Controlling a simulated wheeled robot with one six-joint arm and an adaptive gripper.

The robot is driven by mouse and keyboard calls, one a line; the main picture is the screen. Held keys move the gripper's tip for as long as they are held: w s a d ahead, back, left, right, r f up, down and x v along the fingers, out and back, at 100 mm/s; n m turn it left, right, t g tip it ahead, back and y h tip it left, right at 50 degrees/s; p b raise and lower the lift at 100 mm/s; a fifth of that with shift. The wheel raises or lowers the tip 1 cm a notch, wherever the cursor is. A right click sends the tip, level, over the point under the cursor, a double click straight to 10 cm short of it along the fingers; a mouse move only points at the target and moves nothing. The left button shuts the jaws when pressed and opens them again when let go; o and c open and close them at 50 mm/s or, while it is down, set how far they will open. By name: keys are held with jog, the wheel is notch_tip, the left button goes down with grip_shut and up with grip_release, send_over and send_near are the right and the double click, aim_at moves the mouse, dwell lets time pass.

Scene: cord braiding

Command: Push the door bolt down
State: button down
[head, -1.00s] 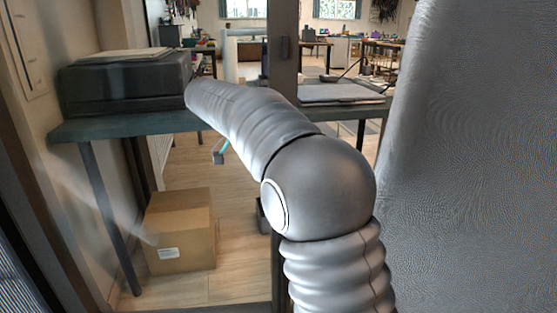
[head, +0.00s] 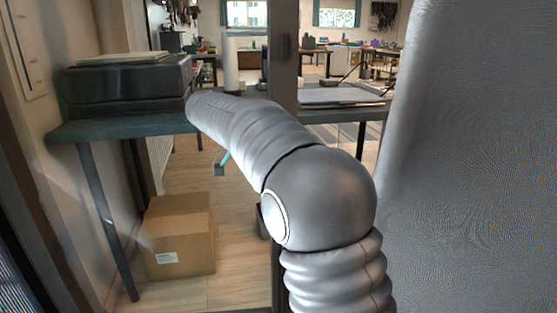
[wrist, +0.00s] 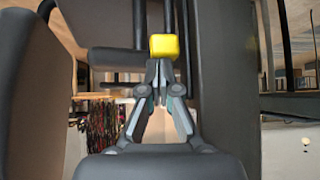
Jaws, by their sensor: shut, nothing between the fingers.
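In the wrist view a yellow block (wrist: 163,46), which looks like the bolt's knob, sits just beyond my fingertips. A dark vertical rod (wrist: 168,16) rises above it beside a grey upright. My gripper (wrist: 160,72) is shut with nothing between its fingers. Its tips are right below the yellow block in the picture; I cannot tell whether they touch it. In the head view my arm hides most of the gripper, and the yellow block does not show.
A dark door post (head: 283,60) stands behind my arm. A side table (head: 95,129) carries a black case (head: 125,85). A cardboard box (head: 180,240) is on the floor below. A large grey surface (head: 475,160) fills the right side.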

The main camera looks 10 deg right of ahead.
jog(key=d+r+p+v, duration=0.2)
jog(key=p+v, duration=0.3)
jog(key=v, duration=0.7)
jog(key=shift+a+r, duration=0.25)
jog(key=shift+a, duration=0.05)
